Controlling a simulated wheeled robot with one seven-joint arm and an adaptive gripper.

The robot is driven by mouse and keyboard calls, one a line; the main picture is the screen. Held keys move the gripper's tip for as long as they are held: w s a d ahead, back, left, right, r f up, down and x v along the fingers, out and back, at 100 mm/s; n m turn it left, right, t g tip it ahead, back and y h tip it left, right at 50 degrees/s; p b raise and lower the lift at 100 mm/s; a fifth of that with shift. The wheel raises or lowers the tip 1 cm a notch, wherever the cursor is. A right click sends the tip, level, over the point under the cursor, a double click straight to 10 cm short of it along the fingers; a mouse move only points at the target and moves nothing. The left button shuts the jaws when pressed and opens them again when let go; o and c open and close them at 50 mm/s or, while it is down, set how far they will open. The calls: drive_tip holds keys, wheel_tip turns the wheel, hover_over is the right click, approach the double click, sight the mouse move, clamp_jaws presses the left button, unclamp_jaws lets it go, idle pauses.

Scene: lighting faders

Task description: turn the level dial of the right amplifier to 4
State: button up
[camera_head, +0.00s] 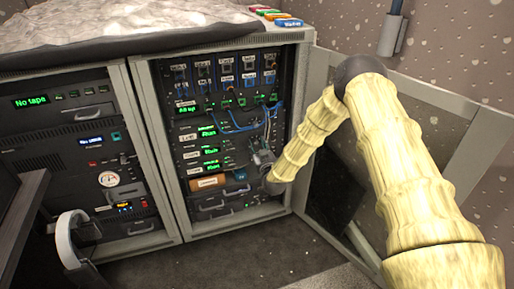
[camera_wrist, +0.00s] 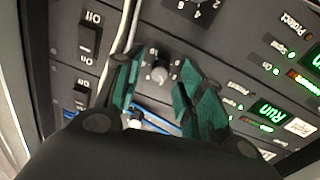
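In the wrist view a small grey dial (camera_wrist: 159,72) with a printed number scale sits on a dark amplifier panel. My gripper (camera_wrist: 158,66) is open, with one green-padded finger on each side of the dial. A gap shows between each finger and the knob; I cannot tell how far the fingertips are from the panel. The dial's pointer and exact setting are too small to read. A green "Run" display (camera_wrist: 270,112) belongs to the panel on the right. In the head view my gripper (camera_head: 263,161) is at the right rack, beside the stacked amplifiers (camera_head: 211,151), and hides its dial.
Another numbered dial (camera_wrist: 205,4) is at the top edge of the wrist view. An "Off" switch (camera_wrist: 90,35) is at left. Cables (camera_head: 246,127) hang in front of the rack. The rack's open door (camera_head: 440,105) stands behind my arm.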

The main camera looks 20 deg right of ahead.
drive_tip(key=shift+c, duration=0.3)
clamp_jaws()
drive_tip(key=m, duration=0.5)
idle(0.3)
drive_tip(key=shift+o, duration=0.3)
unclamp_jaws()
